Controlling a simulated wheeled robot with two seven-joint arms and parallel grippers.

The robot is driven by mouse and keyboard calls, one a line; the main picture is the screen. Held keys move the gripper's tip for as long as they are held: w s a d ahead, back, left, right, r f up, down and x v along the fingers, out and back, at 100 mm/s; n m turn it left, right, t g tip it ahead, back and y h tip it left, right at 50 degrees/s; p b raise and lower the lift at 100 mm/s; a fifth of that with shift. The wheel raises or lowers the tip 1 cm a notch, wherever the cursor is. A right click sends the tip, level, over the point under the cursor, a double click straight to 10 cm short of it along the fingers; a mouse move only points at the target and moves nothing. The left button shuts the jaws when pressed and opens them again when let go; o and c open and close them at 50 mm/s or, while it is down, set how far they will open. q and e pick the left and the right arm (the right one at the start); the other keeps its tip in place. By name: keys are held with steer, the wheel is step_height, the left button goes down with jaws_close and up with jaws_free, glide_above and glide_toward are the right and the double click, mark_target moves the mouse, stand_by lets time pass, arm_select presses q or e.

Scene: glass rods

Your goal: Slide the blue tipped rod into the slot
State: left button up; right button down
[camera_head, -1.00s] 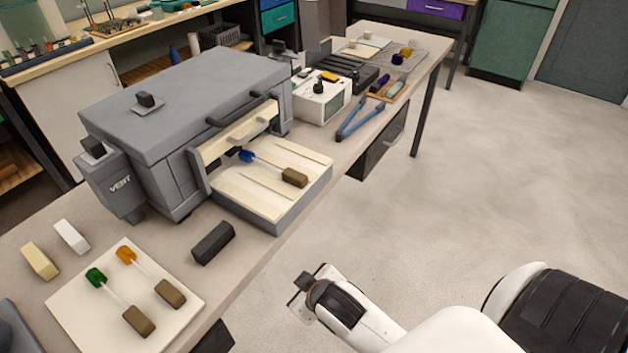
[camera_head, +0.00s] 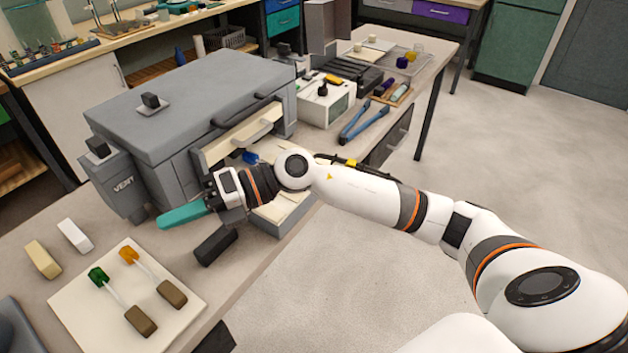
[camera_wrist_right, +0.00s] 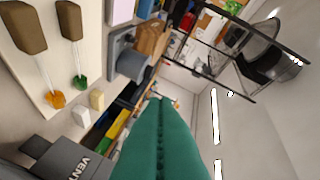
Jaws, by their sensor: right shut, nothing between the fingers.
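The blue tip (camera_head: 250,158) of the rod shows at the mouth of the grey furnace (camera_head: 190,85). My right arm hides its shaft and brown handle. The rod lies on the cream bed of the grey front shelf (camera_head: 287,217), mostly covered by my arm. The slot opening lies under the cream raised flap (camera_head: 243,134). My right gripper (camera_head: 166,221) has teal fingers, shut and empty, pointing left above the table in front of the furnace. The shut fingers fill the lower middle of the wrist view (camera_wrist_right: 160,112). My left gripper is not in view.
A cream board (camera_head: 85,307) holds a green-tipped rod (camera_head: 120,300) and an orange-tipped rod (camera_head: 150,275). A dark block (camera_head: 216,245) lies just below my right gripper. White (camera_head: 75,235) and cream (camera_head: 42,259) blocks sit left. Blue-handled tongs (camera_head: 362,122) lie right of the furnace.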

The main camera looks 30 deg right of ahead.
steer(key=w+d+f+n+g+h, duration=0.1)
steer(key=w+d+f+h, duration=0.15)
steer(key=d+h, duration=0.4)
steer(key=w+d+f+n+g+h, duration=0.1)
steer(key=d+f+n+h, duration=0.2)
steer(key=d, duration=0.6)
steer(key=d+r+m+h, duration=0.3)
steer(key=d+h, duration=0.4)
steer(key=d, duration=0.8)
steer(key=w+a+f+p, duration=0.1)
steer(key=w+f+p, duration=0.2)
steer(key=f, duration=0.7)
steer(key=shift+a+f, duration=0.15)
steer(key=shift+a, duration=0.25)
